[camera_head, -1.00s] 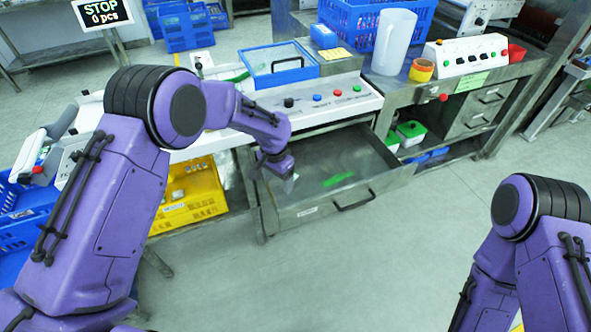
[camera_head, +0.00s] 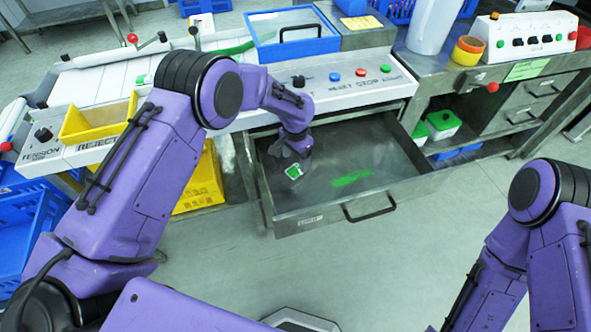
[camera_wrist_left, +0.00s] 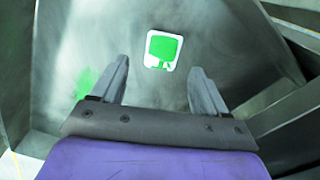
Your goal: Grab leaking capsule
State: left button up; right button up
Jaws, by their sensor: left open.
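The capsule, a small white piece with a green face (camera_head: 293,171), lies in the open metal drawer (camera_head: 385,190) towards its left side. It also shows in the left wrist view (camera_wrist_left: 163,49), just beyond my fingertips. My left gripper (camera_head: 290,153) reaches down into the drawer beside the capsule, partly blurred into the grey drawer in the head view. In the left wrist view my left gripper (camera_wrist_left: 160,72) is open, its two fingers apart with nothing between them. A green smear (camera_head: 352,178) marks the drawer floor. My right arm shows, but its gripper does not.
The drawer has steep metal walls and a front handle (camera_head: 370,208). Above it is a control panel with buttons (camera_head: 345,78) and a blue-framed box (camera_head: 293,40). A yellow bin (camera_head: 203,185) stands to the left. The floor in front is clear.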

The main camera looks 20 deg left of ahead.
aim_at(295, 170)
pick_arm(q)
jog(key=f, duration=0.5)
jog(key=shift+w+a+f+p, duration=0.1)
jog(key=shift+w+f+p, duration=0.1)
jog(key=shift+p, duration=0.15)
jog(key=c, duration=1.1)
jog(key=shift+r, duration=0.1)
